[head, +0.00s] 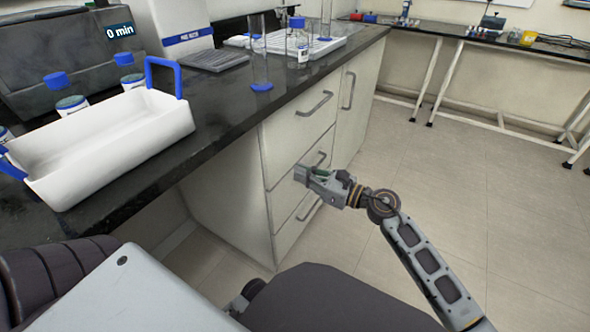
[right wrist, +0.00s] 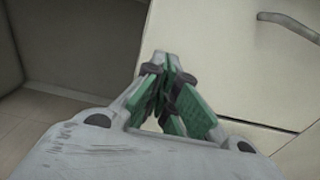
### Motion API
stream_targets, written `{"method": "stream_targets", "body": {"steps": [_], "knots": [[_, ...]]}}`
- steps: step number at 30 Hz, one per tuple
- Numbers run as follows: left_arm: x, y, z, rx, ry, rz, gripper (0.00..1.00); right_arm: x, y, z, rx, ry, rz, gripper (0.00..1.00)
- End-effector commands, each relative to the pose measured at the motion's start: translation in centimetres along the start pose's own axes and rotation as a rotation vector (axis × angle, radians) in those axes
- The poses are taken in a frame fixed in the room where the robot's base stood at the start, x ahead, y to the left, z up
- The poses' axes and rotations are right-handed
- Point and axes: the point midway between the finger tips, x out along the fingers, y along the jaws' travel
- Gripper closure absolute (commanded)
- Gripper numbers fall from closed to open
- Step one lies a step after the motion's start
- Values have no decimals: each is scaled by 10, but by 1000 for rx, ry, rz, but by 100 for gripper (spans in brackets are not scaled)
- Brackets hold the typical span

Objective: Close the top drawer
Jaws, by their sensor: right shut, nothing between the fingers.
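The top drawer (head: 296,128) is the pale upper front of the cabinet under the dark counter, with a grey curved handle (head: 315,104). Its front looks flush with the cabinet, with no visible gap. My right gripper (head: 302,173) is shut and empty in front of the drawer fronts, below the top drawer's handle. In the right wrist view its green-padded fingers (right wrist: 167,68) meet before a pale drawer front (right wrist: 215,65) with a handle (right wrist: 290,24) at the upper right. I cannot tell whether the fingertips touch the front. My left gripper is not in view.
Lower drawers with handles sit below, partly hidden by my right gripper. A white tray with blue handles (head: 110,145), a glass cylinder (head: 260,60) and bottles stand on the dark counter (head: 215,95). The tiled floor (head: 450,190) to the right is clear.

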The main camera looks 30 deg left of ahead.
Motion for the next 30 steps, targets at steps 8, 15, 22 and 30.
{"method": "stream_targets", "body": {"steps": [8, 15, 22, 30], "knots": [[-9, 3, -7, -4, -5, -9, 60, -34, 0, 0, 2, 2, -2, 100], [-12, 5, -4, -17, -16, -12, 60, -57, 0, 0, 1, 1, -1, 100], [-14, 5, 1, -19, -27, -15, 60, -66, 0, 0, 1, 0, 0, 100], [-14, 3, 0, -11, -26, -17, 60, -66, 0, 0, 1, 0, 0, 100]]}}
